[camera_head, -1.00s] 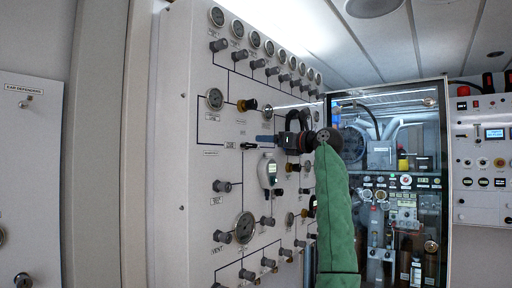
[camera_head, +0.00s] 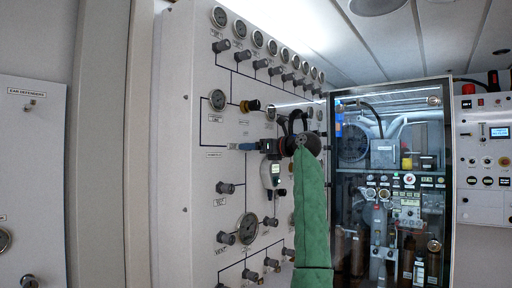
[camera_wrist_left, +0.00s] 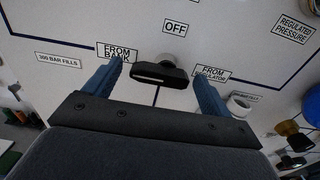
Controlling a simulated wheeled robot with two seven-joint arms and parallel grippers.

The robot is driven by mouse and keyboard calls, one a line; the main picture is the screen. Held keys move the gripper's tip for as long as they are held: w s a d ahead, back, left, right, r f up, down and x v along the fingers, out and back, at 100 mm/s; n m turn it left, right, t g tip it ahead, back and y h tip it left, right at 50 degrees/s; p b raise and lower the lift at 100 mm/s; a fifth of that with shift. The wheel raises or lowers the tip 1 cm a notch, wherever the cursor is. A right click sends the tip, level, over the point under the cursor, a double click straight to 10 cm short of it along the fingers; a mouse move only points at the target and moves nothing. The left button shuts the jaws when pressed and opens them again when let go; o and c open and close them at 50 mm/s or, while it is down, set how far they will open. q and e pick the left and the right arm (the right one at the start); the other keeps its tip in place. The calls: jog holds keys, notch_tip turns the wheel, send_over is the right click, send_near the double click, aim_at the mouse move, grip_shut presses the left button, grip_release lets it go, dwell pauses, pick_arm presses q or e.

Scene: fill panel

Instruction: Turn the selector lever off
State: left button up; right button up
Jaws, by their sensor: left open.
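The selector lever (camera_wrist_left: 160,74) is a black bar handle on a pale hub on the white panel, in the left wrist view. It lies roughly crosswise, between the labels FROM BANK (camera_wrist_left: 117,52) and FROM REGULATOR (camera_wrist_left: 211,75), with the OFF label (camera_wrist_left: 175,28) above. My left gripper (camera_wrist_left: 160,71) is open, with one blue finger on each side of the lever; I cannot tell whether either touches it. In the head view the left gripper (camera_head: 241,147) is close to the panel and hides the lever. My right gripper is not in view.
The panel (camera_head: 177,130) carries several gauges and knobs. A glass-fronted cabinet (camera_head: 392,190) stands to the right.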

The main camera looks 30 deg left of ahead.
pick_arm(q)
jog(key=c, duration=1)
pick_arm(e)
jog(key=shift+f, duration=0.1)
pick_arm(q)
jog(key=shift+m, duration=0.4)
jog(key=m+p, duration=0.1)
jog(key=m, duration=0.4)
jog(key=m+p, duration=0.1)
jog(key=m, duration=0.5)
jog(key=r+m+p, duration=0.1)
jog(key=m, duration=0.5)
jog(key=shift+w, duration=0.4)
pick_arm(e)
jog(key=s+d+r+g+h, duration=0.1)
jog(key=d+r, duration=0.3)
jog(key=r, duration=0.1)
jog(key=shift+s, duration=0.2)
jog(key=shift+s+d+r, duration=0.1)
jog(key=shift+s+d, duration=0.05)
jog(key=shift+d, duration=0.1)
